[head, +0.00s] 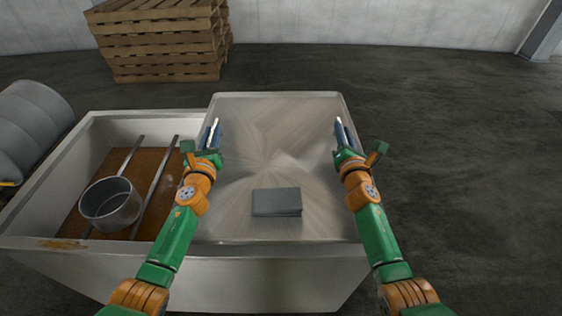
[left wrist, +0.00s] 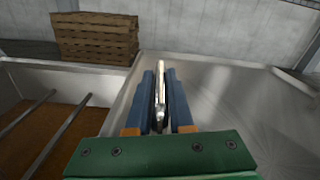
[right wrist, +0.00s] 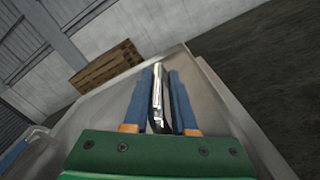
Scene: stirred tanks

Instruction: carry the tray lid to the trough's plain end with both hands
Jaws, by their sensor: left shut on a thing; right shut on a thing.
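The tray lid (head: 270,112) is a wide, shiny metal sheet with a low rim, over the right part of the trough (head: 85,252) in the head view. It also shows in the left wrist view (left wrist: 225,90). My left gripper (head: 212,133) is shut on a bright metal grip at the lid's left side. My right gripper (head: 343,132) is shut on a matching grip at its right side. Both grips show between the blue fingers in the wrist views. I cannot tell whether the lid rests on the trough or hangs just above it.
A grey block (head: 277,202) lies on the lid near its front edge. The trough's open left part has a brown floor, a metal pot (head: 111,204) and two bars (head: 155,185). Floor at right is clear.

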